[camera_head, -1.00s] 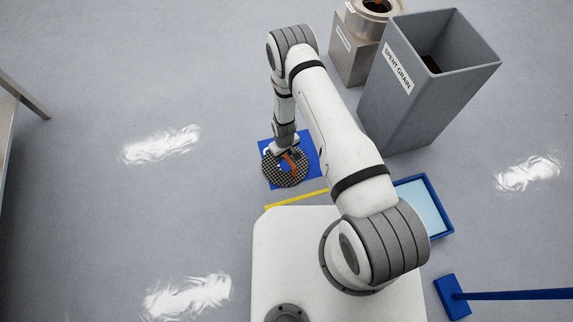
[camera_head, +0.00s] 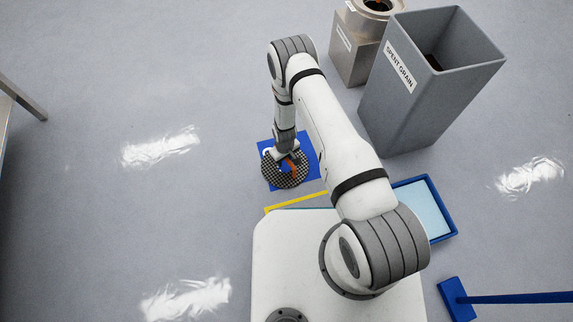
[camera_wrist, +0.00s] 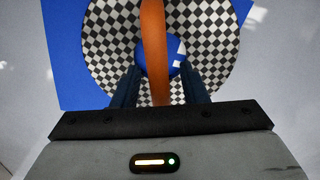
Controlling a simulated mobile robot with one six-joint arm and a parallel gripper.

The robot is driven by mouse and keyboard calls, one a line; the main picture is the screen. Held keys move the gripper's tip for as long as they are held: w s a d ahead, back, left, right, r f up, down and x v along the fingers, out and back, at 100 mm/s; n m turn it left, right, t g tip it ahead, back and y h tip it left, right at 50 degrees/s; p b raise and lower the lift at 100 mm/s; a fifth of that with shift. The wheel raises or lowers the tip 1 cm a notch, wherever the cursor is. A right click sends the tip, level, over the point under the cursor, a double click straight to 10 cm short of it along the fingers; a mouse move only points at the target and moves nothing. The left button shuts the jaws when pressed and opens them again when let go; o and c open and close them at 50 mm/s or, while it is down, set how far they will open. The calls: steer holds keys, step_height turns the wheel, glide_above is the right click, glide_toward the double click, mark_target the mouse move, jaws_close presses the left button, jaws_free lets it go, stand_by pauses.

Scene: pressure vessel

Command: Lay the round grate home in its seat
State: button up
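The round grate (camera_head: 272,178) is a black-and-white checkered disc with an orange strap-like handle (camera_head: 294,171) across its middle. It lies over a blue mat (camera_head: 308,150) on the floor. In the wrist view the grate (camera_wrist: 110,40) fills the upper middle, and a blue round patch with white marks shows behind the handle (camera_wrist: 154,40). My gripper (camera_wrist: 161,78) has its two dark fingers on either side of the handle, with gaps showing between handle and fingers. In the head view my gripper (camera_head: 287,158) is right over the grate, partly hiding it. I cannot make out the grate's seat.
A tall grey spent-grain bin (camera_head: 400,120) and a steel vessel on a stand (camera_head: 350,55) stand at upper right. A blue-rimmed tray (camera_head: 446,237) and a blue squeegee (camera_head: 453,299) lie at right. A yellow strip (camera_head: 290,203) lies nearby.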

stand_by(0.3)
jaws_close()
stand_by(0.3)
stand_by(1.0)
